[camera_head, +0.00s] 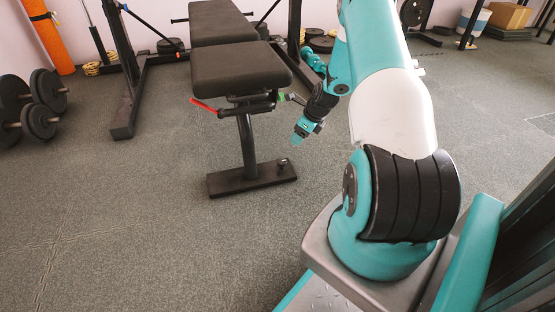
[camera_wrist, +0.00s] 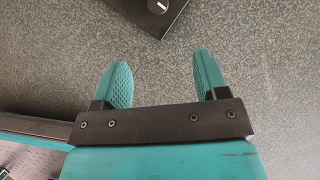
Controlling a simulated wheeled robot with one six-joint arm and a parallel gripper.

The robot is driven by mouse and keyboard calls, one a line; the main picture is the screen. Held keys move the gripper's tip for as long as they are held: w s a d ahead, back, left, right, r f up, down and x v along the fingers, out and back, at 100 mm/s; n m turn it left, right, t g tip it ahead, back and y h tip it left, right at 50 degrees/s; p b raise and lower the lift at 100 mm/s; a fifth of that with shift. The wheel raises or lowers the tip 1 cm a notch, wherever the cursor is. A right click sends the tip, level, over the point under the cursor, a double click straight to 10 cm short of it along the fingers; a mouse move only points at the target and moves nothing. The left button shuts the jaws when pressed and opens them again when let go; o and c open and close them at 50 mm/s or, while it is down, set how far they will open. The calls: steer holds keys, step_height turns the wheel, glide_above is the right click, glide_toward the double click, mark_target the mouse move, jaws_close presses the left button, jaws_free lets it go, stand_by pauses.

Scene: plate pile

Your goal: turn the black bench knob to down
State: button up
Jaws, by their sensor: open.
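The black bench knob (camera_head: 283,162) sits on top of the bench's dark foot plate (camera_head: 235,182), near its right end.
The padded bench seat (camera_head: 238,68) hangs over the foot, with a red handle (camera_head: 204,106) under its left side. Dumbbells (camera_head: 38,118) lie at the left. An orange roll (camera_head: 50,38) stands at the back left. The floor in front of the bench is clear.

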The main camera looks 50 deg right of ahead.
mark_target(283, 161)
steer(key=b+x, duration=1.1)
steer(key=x, duration=0.6)
steer(key=shift+w+a+r, duration=0.15)
steer(key=shift+a, duration=0.05)
steer(key=shift+c, duration=0.2)
steer(key=c, duration=0.9)
